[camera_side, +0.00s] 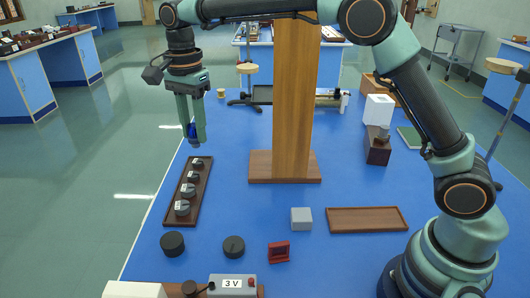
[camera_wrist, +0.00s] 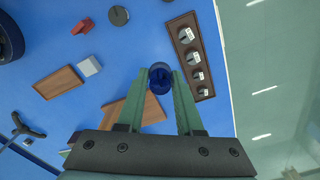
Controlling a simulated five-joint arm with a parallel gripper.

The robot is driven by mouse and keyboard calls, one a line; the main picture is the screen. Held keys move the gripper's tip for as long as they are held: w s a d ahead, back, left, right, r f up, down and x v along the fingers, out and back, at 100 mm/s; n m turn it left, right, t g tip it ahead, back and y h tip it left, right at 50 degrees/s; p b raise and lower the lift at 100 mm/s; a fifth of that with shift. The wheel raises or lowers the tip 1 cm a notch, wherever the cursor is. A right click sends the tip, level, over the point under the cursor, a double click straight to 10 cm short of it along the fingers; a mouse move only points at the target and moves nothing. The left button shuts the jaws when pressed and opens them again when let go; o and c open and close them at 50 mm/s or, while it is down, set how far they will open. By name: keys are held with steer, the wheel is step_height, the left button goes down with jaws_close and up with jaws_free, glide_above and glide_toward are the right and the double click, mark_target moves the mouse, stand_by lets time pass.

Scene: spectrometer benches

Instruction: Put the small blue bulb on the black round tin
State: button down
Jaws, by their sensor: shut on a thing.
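My gripper (camera_side: 193,128) is shut on the small blue bulb (camera_side: 192,132) and holds it in the air above the far left part of the blue bench. In the wrist view the bulb (camera_wrist: 160,79) sits between the two green fingertips (camera_wrist: 160,75). Two dark round lidded things stand at the front left of the bench. The left one (camera_side: 172,243) is plain and black; the right one (camera_side: 234,246) has a mark on its top and also shows in the wrist view (camera_wrist: 119,15). I take the plain one as the black round tin. My gripper is well away from both.
A tall wooden post (camera_side: 295,100) stands to the right. A grey block (camera_side: 301,218), red piece (camera_side: 278,251), wooden tray (camera_side: 367,219) and 3 V box (camera_side: 232,284) lie nearer.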

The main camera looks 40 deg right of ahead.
steer(key=r, duration=0.2)
glide_above(172, 239)
steer(key=shift+n, duration=0.3)
step_height(172, 239, down, 20)
steer(key=shift+f, duration=0.1)
steer(key=shift+f, duration=0.1)
steer(key=c, duration=0.6)
jaws_free()
steer(key=shift+o, duration=0.2)
